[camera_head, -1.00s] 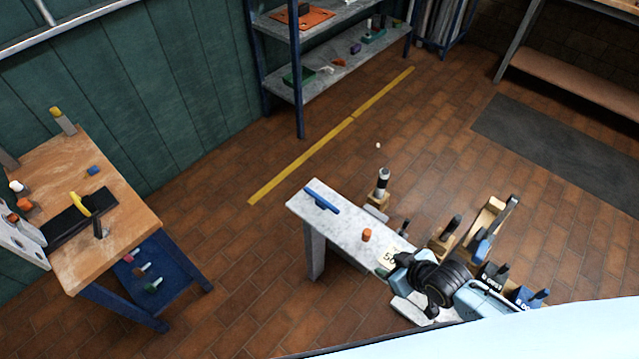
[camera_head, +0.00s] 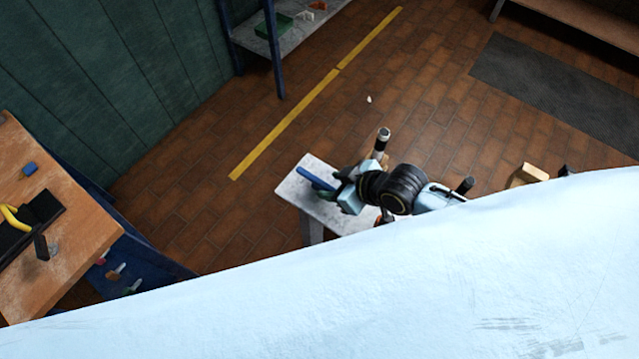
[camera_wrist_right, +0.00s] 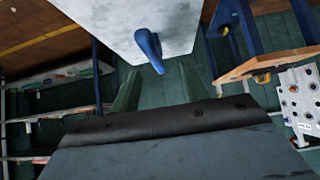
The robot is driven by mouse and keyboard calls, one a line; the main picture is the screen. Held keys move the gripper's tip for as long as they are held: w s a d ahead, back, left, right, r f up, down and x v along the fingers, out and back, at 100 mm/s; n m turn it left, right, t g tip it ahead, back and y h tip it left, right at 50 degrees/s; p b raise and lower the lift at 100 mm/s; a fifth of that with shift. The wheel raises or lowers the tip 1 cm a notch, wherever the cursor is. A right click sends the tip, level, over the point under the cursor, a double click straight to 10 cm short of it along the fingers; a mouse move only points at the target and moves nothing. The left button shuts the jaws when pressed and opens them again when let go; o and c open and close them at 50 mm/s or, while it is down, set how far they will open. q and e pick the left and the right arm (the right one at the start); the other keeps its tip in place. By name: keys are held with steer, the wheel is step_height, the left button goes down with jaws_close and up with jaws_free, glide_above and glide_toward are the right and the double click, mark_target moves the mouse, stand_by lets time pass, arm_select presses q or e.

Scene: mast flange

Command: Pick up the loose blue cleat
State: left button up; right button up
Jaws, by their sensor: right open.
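The blue cleat (camera_head: 315,178) lies near the far left end of a pale grey bench top (camera_head: 325,212). In the right wrist view the cleat (camera_wrist_right: 149,48) shows as a rounded blue bar, its near end just ahead of the space between the fingers. My right gripper (camera_head: 340,190) is low over the bench, right beside the cleat. Its two greenish fingers (camera_wrist_right: 160,88) are apart with nothing held. I cannot tell whether a finger touches the cleat. My left gripper is not in view.
A dark-capped cylinder (camera_head: 382,142) stands just behind my right gripper. A wooden workbench (camera_head: 80,240) with a small blue block (camera_head: 29,169) and a yellow-handled tool (camera_head: 14,218) is at left. A pale blue surface hides the lower view. Floor behind the bench is mostly clear.

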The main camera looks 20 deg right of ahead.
mark_target(322, 182)
steer(key=shift+w+a+f, duration=0.2)
steer(key=shift+w+f, duration=0.05)
steer(key=shift+f, duration=0.05)
steer(key=shift+b+x, duration=0.35)
steer(key=shift+x, duration=0.4)
steer(key=x, duration=0.1)
steer(key=b+x, duration=0.1)
steer(key=x, duration=0.1)
steer(key=shift+w+d+f, duration=0.15)
steer(key=shift+w+f, duration=0.05)
steer(key=shift+w, duration=0.15)
steer(key=shift+w+f, duration=0.1)
steer(key=shift+c, duration=0.4)
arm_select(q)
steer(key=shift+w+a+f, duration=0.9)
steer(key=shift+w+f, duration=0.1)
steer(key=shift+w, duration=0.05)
arm_select(e)
jaws_close()
